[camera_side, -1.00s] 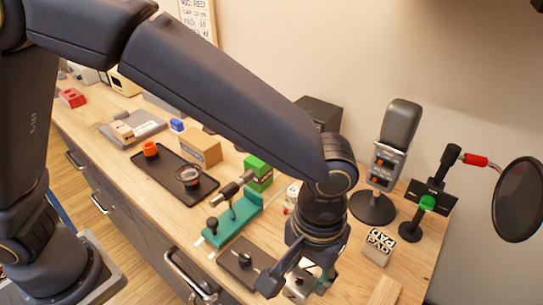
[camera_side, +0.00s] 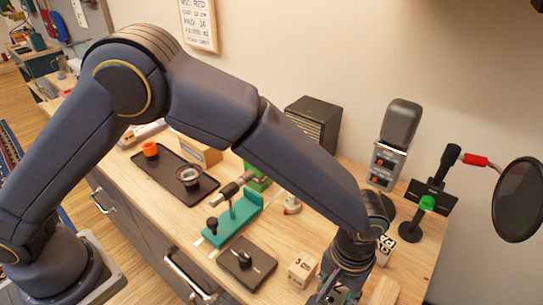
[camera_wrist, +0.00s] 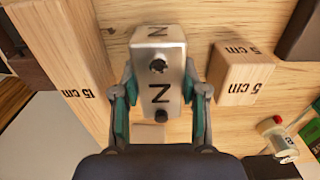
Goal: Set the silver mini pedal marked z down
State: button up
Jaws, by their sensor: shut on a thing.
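The silver mini pedal (camera_wrist: 158,80) is a pale small box marked with a black Z on its top and another on its far end, with dark knobs. It stands between the two teal-padded fingers of my gripper (camera_wrist: 160,104) in the wrist view, and the fingers are shut on its sides. In the side view my gripper (camera_side: 340,285) is at the bottom edge, right of the small wooden block, and the pedal is mostly hidden there. I cannot tell whether its underside touches the table.
A 15 cm wooden block (camera_wrist: 66,62) lies left of the pedal and a 5 cm block (camera_wrist: 236,76) close at its right. A red-topped jar (camera_wrist: 277,138) is farther right.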

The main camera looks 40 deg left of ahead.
jog(key=shift+f, duration=0.15)
jog(key=o, duration=1.3)
